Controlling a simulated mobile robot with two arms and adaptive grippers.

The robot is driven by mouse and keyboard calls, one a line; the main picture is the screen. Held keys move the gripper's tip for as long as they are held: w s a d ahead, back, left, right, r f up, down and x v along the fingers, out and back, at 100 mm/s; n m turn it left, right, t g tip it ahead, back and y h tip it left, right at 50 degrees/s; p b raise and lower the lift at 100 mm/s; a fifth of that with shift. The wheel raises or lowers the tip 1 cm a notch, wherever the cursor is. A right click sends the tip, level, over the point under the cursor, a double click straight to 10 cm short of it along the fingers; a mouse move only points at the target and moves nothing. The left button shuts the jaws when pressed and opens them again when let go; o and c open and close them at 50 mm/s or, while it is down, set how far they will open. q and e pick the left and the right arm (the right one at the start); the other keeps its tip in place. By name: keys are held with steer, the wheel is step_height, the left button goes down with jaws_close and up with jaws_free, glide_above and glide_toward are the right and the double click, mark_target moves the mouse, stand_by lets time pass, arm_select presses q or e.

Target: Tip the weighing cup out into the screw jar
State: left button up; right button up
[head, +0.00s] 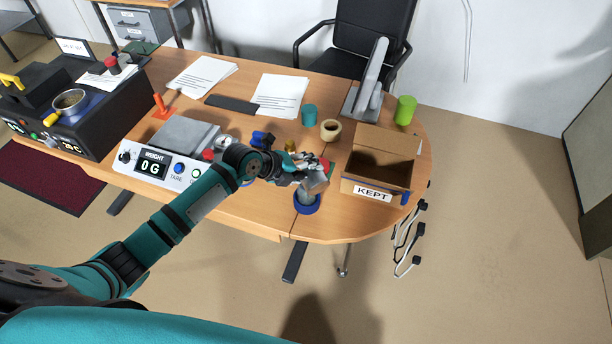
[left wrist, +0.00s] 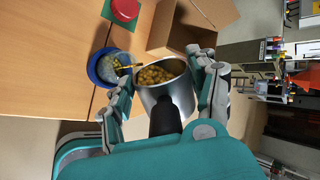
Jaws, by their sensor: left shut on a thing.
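My left gripper (head: 304,172) is shut on the metal weighing cup (head: 318,184) and holds it tilted, close above the screw jar (head: 307,206). In the left wrist view, the fingers sit on both sides of the cup (left wrist: 180,107), which holds yellow-brown granules (left wrist: 158,74). The jar, with a blue rim (left wrist: 96,72), stands beside the cup's mouth in that view. A thin yellow streak shows at the jar's opening; I cannot tell whether it is falling granules. A red lid (left wrist: 125,9) lies on a green mat. My right gripper is not in view.
An open cardboard box marked KEPT (head: 375,178) stands just right of the jar. The scale reading 0 G (head: 170,165) stands to the left. The jar is near the table's front edge.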

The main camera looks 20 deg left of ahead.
arm_select(q)
steer(key=shift+w+a+f+g+h+b, duration=0.2)
steer(key=shift+w+f+g+h+b, duration=0.15)
steer(key=shift+b, duration=0.2)
steer(key=n+g+h+b, duration=0.1)
steer(key=b, duration=0.2)
steer(key=w+a+n+g+h+b, duration=0.1)
steer(key=b, duration=0.2)
steer(key=shift+a, duration=0.1)
steer(key=n+g+h+b, duration=0.1)
steer(key=b, duration=0.2)
steer(key=w+a+f+n+g+h+b, duration=0.1)
steer(key=b, duration=0.3)
steer(key=shift+w+h, duration=0.1)
steer(key=shift+h, duration=0.15)
steer(key=shift+w+a+f+g+h+b, duration=0.15)
steer(key=shift+g+h+b, duration=0.25)
steer(key=shift+b, duration=0.65)
